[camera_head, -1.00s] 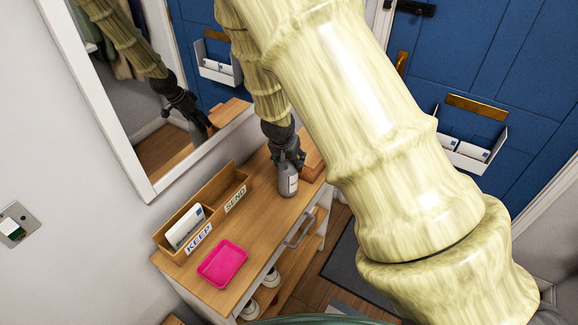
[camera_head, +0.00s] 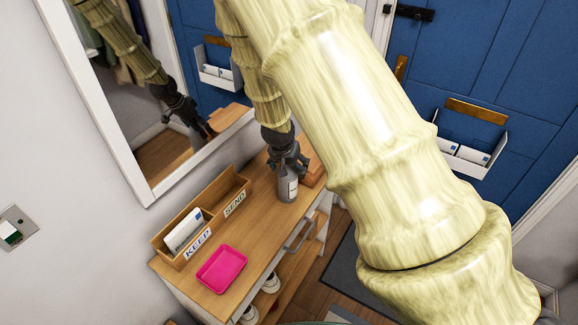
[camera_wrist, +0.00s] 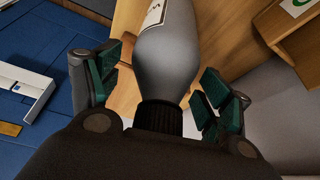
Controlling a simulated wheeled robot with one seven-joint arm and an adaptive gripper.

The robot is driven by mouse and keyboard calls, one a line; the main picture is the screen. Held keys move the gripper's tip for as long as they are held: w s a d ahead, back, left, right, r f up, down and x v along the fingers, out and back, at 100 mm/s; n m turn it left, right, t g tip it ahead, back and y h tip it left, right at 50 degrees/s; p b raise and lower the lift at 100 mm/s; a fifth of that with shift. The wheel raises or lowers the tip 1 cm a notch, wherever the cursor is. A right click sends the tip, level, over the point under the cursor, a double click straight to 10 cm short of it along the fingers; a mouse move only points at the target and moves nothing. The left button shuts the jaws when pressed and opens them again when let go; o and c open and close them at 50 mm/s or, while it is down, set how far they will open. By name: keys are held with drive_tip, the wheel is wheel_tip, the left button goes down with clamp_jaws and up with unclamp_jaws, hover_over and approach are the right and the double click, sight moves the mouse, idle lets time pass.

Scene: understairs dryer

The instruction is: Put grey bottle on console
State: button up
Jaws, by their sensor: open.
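The grey bottle (camera_head: 288,187) with a white label stands upright on the wooden console top (camera_head: 262,222), towards its far end. My gripper (camera_head: 287,165) is just above it, around its top. In the wrist view the bottle's grey body (camera_wrist: 168,55) and dark neck lie between the two green-padded fingers of my gripper (camera_wrist: 165,95). The fingers are spread, with a visible gap on each side of the bottle.
A wooden KEEP/SEND letter holder (camera_head: 222,190) stands along the wall side. A pink tray (camera_head: 222,269) lies near the front. A wooden box-like object (camera_head: 312,165) is just behind the bottle. A mirror (camera_head: 150,185) hangs on the wall beside the console.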

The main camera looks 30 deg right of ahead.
drive_tip(key=p+v, duration=0.9)
drive_tip(key=v, duration=0.2)
drive_tip(key=s+a+f+n+g+y, duration=0.1)
drive_tip(key=s+a+f+n, duration=0.2)
drive_tip(key=s+f, duration=0.4)
drive_tip(key=s+a+f+n+g+y, duration=0.1)
drive_tip(key=s+a+f+n, duration=0.2)
drive_tip(key=s+f, duration=0.5)
drive_tip(key=s+a+f+n+g+y, duration=0.1)
drive_tip(key=s+a+f+n, duration=0.2)
drive_tip(key=s, duration=1.8)
wheel_tip(320, 180, down, 5)
drive_tip(key=shift+s+r, duration=0.15)
drive_tip(key=shift+s, duration=0.05)
